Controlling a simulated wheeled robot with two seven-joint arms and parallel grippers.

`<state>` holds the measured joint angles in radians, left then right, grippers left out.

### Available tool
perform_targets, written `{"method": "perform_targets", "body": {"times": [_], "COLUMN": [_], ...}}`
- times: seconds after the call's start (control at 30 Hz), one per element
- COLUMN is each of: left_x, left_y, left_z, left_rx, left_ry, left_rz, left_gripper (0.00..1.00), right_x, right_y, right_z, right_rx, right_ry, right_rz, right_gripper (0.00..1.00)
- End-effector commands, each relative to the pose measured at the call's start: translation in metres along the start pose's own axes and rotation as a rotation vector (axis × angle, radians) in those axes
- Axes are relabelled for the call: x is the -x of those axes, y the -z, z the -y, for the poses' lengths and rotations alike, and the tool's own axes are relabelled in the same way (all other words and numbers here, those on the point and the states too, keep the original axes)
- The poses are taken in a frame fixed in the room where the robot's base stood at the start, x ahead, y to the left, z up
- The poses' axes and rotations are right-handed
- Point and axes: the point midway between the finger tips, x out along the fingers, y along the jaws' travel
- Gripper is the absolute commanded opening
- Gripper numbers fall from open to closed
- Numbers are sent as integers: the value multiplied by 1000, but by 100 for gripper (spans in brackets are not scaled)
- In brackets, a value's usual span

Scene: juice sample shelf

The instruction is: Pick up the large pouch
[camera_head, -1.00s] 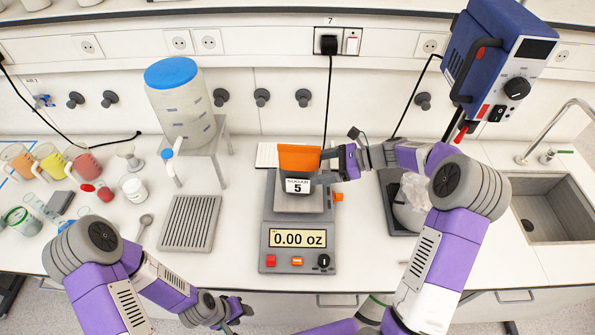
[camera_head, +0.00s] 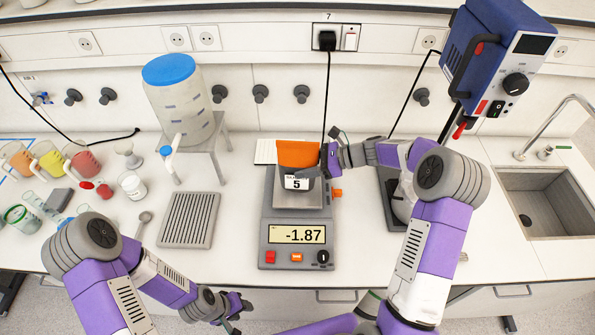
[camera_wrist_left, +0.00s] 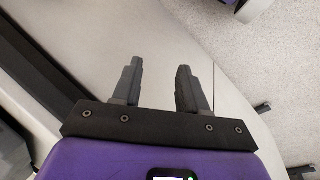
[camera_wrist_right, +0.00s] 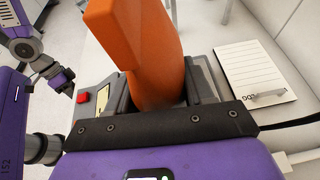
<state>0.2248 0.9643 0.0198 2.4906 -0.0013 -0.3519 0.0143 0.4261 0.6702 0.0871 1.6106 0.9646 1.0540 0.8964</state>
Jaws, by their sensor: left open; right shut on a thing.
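The large pouch (camera_head: 297,153) is orange with a white label marked 5. It is upright over the pan of the grey scale (camera_head: 268,250), whose display reads -1.87. My right gripper (camera_head: 323,160) is shut on the pouch from the right; the pouch also fills the space between the fingers in the right wrist view (camera_wrist_right: 150,55). I cannot tell whether its base is clear of the pan. My left gripper (camera_head: 236,308) is low at the counter's front edge, open and empty in the left wrist view (camera_wrist_left: 158,85).
A slotted grey tray (camera_head: 188,220) lies left of the scale. A blue-lidded container (camera_head: 180,105) stands on a rack behind it. Beakers and jars crowd the left. A blue device (camera_head: 495,70) and a sink (camera_head: 550,205) are on the right.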

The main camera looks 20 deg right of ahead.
Motion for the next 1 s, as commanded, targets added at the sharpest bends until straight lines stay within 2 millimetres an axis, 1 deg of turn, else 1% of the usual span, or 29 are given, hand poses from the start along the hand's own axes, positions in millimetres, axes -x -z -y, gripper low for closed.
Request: {"method": "perform_targets", "body": {"times": [0.03,0.13,0.57,0.67,1.0], "left_x": [0,0,0,1,5], "left_y": [0,0,0,0,0], "left_z": [0,0,0,0,-2], "left_rx": [0,0,0,0,0], "left_ry": [0,0,0,0,0], "left_rz": [0,0,0,0,0], "left_gripper": [43,43,43,43,43], "right_x": [0,0,2,6,29], "right_y": [0,0,-6,-16,-72], "right_z": [0,0,1,1,0], "right_rx": [0,0,4,5,6], "right_ry": [0,0,1,2,2], "right_rz": [0,0,4,5,5], "right_gripper": [15,0,0,0,0]}}
